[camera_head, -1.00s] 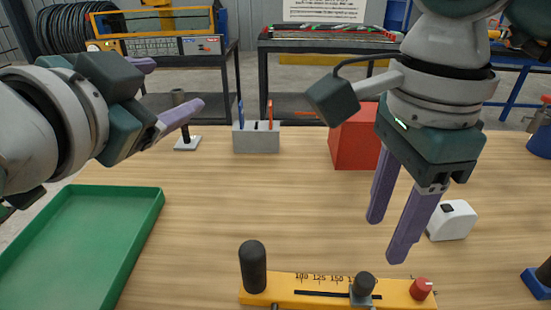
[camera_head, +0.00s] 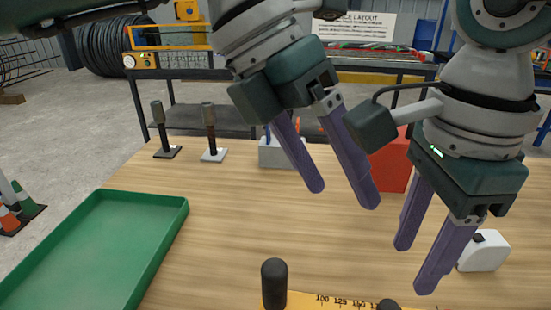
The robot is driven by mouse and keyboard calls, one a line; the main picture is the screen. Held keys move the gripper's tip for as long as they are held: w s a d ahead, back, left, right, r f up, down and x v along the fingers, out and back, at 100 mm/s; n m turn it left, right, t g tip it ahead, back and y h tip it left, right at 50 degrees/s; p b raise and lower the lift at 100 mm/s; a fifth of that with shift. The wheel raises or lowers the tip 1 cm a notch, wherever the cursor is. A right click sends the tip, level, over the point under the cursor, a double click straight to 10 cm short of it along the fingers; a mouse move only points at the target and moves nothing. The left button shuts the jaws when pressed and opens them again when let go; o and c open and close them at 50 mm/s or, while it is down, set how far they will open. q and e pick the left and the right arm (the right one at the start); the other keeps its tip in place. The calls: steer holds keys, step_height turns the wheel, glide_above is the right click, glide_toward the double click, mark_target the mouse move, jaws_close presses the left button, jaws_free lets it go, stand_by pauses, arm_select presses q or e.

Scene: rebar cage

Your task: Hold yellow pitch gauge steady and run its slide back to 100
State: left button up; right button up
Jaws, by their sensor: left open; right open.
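The yellow pitch gauge (camera_head: 305,300) lies at the bottom edge of the head view, mostly cut off. Its black upright post (camera_head: 274,282) stands at its left end. Printed numbers from 100 upward show on its scale. The black top of its slide knob (camera_head: 388,304) just shows, right of the readable numbers; the slide's body is out of frame. My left gripper (camera_head: 343,198) is open and empty, pointing down above and beyond the gauge. My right gripper (camera_head: 415,270) is open and empty, above the table to the right of the slide knob.
A green tray (camera_head: 165,206) lies at the left. Two dark-handled stands (camera_head: 212,152) (camera_head: 166,150) are at the back left. A grey holder (camera_head: 272,154) and red box (camera_head: 392,168) stand behind my grippers. A white block (camera_head: 490,252) is at the right. The middle of the table is clear.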

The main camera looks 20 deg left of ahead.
mark_target(276, 266)
arm_select(q)
steer(key=a+f+y, duration=0.1)
steer(key=f+y, duration=0.1)
steer(key=s+a+f+y, duration=0.1)
steer(key=a+f+y, duration=0.1)
steer(key=s+a+f+y, duration=0.1)
steer(key=a+y, duration=0.1)
steer(key=shift+f+m, duration=0.3)
steer(key=shift+f, duration=0.1)
step_height(276, 266, down, 10)
steer(key=shift+r, duration=0.25)
steer(key=shift+c, duration=0.3)
jaws_close()
stand_by(0.5)
